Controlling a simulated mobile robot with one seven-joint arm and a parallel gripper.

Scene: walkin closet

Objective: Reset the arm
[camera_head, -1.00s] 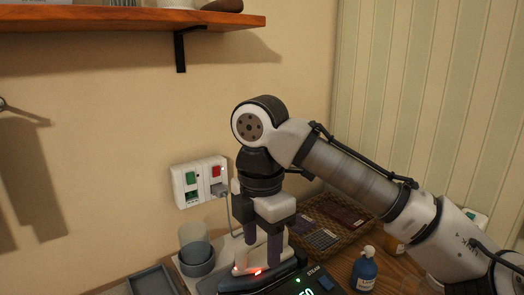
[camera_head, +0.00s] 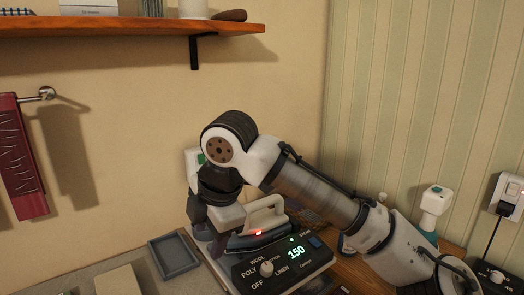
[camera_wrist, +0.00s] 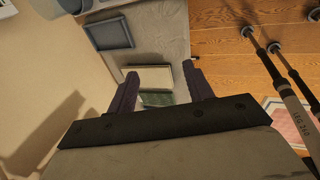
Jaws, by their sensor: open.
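My gripper (camera_head: 212,245) points down at the left of the iron in the head view, its fingers partly hidden by its own body. In the wrist view my gripper (camera_wrist: 162,78) shows two dark purple fingers spread apart with nothing held between them. The iron (camera_head: 264,213), with a pale handle and a small red light, rests on a dark control base (camera_head: 275,266) whose display reads 150. The arm reaches in from the lower right, bent at a high joint. I cannot tell whether the gripper touches the iron.
A grey tray (camera_head: 174,256) and a beige block (camera_head: 120,281) lie left of my gripper. A wooden shelf (camera_head: 110,27) hangs above. A dark red towel (camera_head: 20,160) hangs at the left. A white and teal bottle (camera_head: 433,207) stands at the right. The wrist view shows wooden floor (camera_wrist: 225,50).

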